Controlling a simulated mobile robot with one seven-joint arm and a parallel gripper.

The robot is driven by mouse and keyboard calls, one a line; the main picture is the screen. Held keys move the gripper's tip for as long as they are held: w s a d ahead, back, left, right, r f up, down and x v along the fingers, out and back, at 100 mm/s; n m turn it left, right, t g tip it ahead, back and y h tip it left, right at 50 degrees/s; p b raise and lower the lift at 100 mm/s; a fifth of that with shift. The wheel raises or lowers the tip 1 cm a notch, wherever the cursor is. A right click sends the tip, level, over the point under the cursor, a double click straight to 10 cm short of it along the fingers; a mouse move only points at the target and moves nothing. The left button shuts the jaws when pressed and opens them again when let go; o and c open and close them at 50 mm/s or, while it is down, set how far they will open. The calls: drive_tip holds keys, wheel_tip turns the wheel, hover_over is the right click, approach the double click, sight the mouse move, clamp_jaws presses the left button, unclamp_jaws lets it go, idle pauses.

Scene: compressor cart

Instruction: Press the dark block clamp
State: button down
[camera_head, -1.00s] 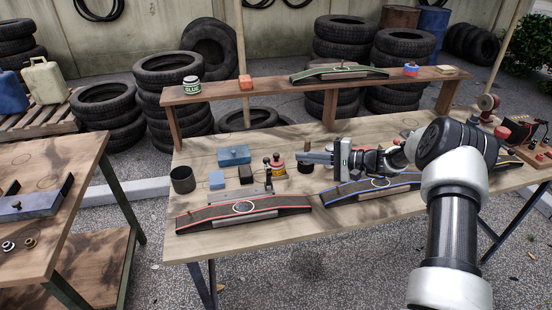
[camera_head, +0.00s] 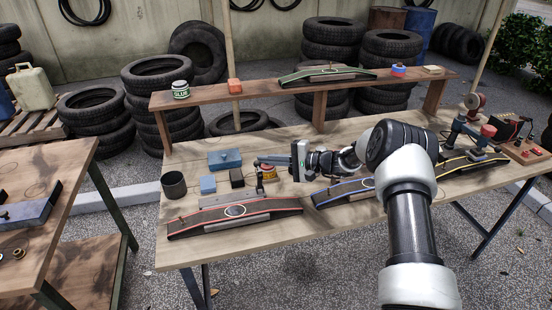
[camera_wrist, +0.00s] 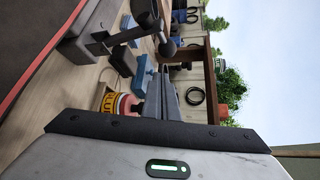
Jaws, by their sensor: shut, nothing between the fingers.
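A small clamp with a black ball knob stands behind the red-edged board (camera_head: 190,223). In the wrist view the clamp's dark lever and knob (camera_wrist: 167,48) rise from a grey base (camera_wrist: 76,48). A dark block (camera_head: 237,178) lies beside the clamp and also shows in the wrist view (camera_wrist: 122,60); I cannot tell whether the clamp touches it. My gripper (camera_head: 258,161) is shut and empty, its fingers pointing left above the clamp area and partly hiding it. In the wrist view the fingertips (camera_wrist: 166,70) are near the knob; contact is not clear.
A glue tin (camera_wrist: 110,101) is close to the fingers. A blue block (camera_head: 208,184), a blue box (camera_head: 225,160) and a dark cup (camera_head: 173,185) stand left. A blue-edged board (camera_head: 340,193) lies right. A raised shelf (camera_head: 215,97) runs behind.

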sight(259, 176)
drive_tip(key=s, duration=0.1)
drive_tip(key=s+r, duration=0.1)
drive_tip(key=shift+s, duration=0.3)
idle(0.3)
